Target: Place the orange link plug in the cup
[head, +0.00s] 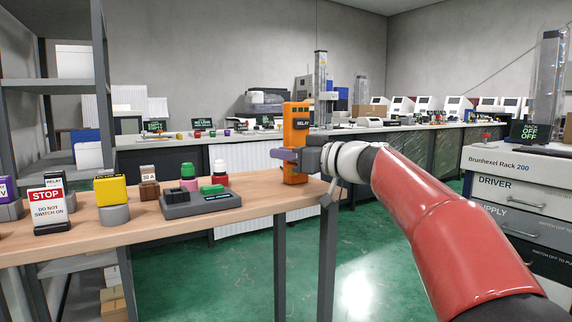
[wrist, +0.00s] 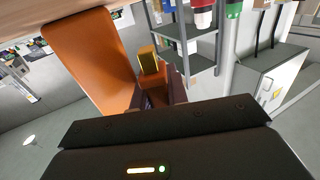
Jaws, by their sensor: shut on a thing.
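A tall orange relay unit (head: 296,132) stands upright on the wooden table's right end; its orange side (wrist: 88,55) is large in the wrist view. My gripper (head: 282,154) reaches in from the right across the front of the relay. In the wrist view, a small orange block with a yellow face (wrist: 149,59) shows at my jaws (wrist: 154,98), close beside the relay; it seems to be the orange link plug. My jaws are shut on it. The plug is hidden in the head view. I cannot make out a cup for certain.
On the wooden table (head: 262,196) stand a dark switch box (head: 200,203), a yellow block (head: 110,189) on a grey round base (head: 115,214), and a STOP sign (head: 47,207). A drawer rack (head: 510,190) stands right. Green floor lies clear in front.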

